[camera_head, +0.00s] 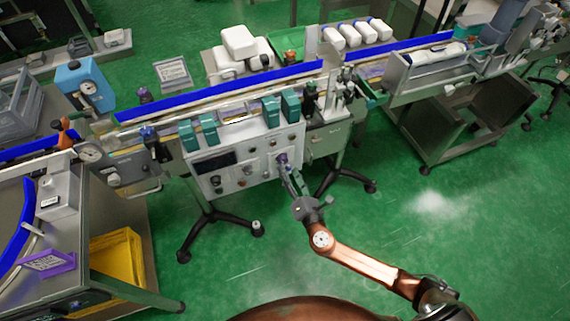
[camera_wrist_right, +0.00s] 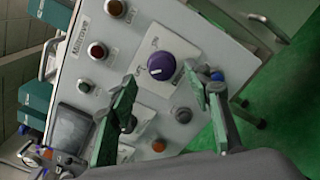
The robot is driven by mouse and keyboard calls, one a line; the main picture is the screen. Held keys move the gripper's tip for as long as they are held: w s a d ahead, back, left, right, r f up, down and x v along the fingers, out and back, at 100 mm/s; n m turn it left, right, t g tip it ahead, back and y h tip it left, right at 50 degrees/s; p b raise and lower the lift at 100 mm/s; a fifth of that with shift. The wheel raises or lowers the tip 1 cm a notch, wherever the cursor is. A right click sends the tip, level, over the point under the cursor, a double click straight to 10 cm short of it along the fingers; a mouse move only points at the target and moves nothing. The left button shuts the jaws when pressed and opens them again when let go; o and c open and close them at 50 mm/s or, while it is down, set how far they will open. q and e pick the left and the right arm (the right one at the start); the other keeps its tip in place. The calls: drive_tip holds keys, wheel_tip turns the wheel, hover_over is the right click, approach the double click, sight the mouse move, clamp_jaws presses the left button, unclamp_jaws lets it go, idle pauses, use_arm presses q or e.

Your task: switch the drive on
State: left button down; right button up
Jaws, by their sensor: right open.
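The control panel (camera_head: 229,177) is a pale box front below the conveyor in the head view. It also shows in the right wrist view (camera_wrist_right: 125,60), tilted in the picture. My right gripper (camera_head: 283,165) is in front of the panel at the knob. In the wrist view its two fingers (camera_wrist_right: 164,82) are apart, one on each side below the knob, with nothing between them. Contact cannot be told. My left gripper is not in view.
The panel carries several other knobs and buttons, including a red one (camera_wrist_right: 97,51) and an orange one (camera_wrist_right: 159,146), and a dark display (camera_wrist_right: 70,128). Green boxes (camera_head: 290,106) stand above the panel. The green floor (camera_head: 460,235) to the right is clear.

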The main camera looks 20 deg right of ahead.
sight(284, 162)
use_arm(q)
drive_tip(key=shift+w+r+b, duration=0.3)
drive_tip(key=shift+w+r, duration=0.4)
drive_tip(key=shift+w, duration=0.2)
use_arm(e)
drive_tip(key=shift+w+f, duration=0.1)
drive_tip(key=shift+w, duration=2)
drive_tip(key=shift+c, duration=0.2)
drive_tip(key=c, duration=1.1)
